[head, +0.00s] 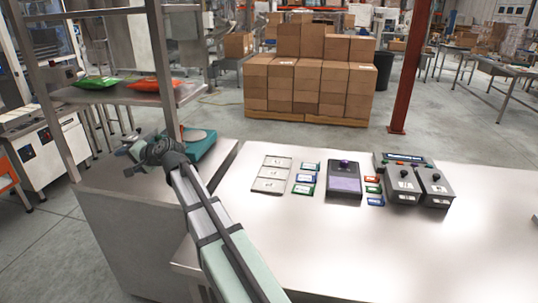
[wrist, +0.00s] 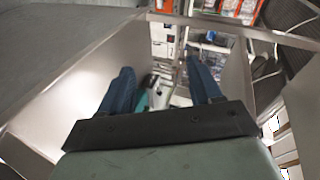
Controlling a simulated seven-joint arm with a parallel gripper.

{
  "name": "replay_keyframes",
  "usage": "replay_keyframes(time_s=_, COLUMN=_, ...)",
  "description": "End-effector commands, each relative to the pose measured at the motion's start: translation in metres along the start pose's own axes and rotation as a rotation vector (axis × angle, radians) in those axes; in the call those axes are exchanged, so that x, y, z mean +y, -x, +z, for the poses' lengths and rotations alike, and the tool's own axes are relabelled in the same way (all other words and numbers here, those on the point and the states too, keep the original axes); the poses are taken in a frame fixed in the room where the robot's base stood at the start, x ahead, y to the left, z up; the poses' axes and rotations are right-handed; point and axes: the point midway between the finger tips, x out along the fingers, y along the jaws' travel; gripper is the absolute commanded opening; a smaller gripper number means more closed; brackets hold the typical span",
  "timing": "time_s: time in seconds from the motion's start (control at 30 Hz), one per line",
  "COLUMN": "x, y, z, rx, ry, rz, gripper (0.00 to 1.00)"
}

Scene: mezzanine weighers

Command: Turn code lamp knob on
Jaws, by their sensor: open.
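Two dark grey boxes stand at the right of the steel table in the head view, a left box (head: 403,194) and a right box (head: 434,198). Each has a round black knob on top, the left knob (head: 404,172) and the right knob (head: 435,177). Their labels are too small to read, so I cannot tell which is the code lamp's. My gripper (head: 130,160) is far to the left of both, above the lower steel cabinet. In the wrist view, its two dark blue fingers stand apart with nothing held between them (wrist: 162,80).
A teal scale (head: 201,145) is close beside my gripper. A steel shelf (head: 125,95) with green and orange bags rises behind it. The steel table (head: 300,235) holds flat plates, small coloured cards, a purple-topped panel (head: 344,180) and a long dark device (head: 403,160). Its front is clear.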

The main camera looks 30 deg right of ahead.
Motion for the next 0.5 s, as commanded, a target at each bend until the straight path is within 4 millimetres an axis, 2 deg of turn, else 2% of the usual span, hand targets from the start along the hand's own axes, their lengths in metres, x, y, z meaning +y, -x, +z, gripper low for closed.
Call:
replay_keyframes(time_s=0.03, x=-0.009, y=0.021, z=-0.016, rx=0.003, ry=0.009, rz=-0.002, gripper=0.64)
replay_keyframes(time_s=0.2, x=-0.032, y=0.083, z=-0.051, rx=-0.01, ry=0.04, rz=0.004, gripper=0.64)
replay_keyframes(time_s=0.33, x=-0.045, y=0.122, z=-0.068, rx=-0.018, ry=0.064, rz=0.008, gripper=0.64)
replay_keyframes(time_s=0.5, x=-0.055, y=0.158, z=-0.08, rx=-0.027, ry=0.087, rz=0.015, gripper=0.64)
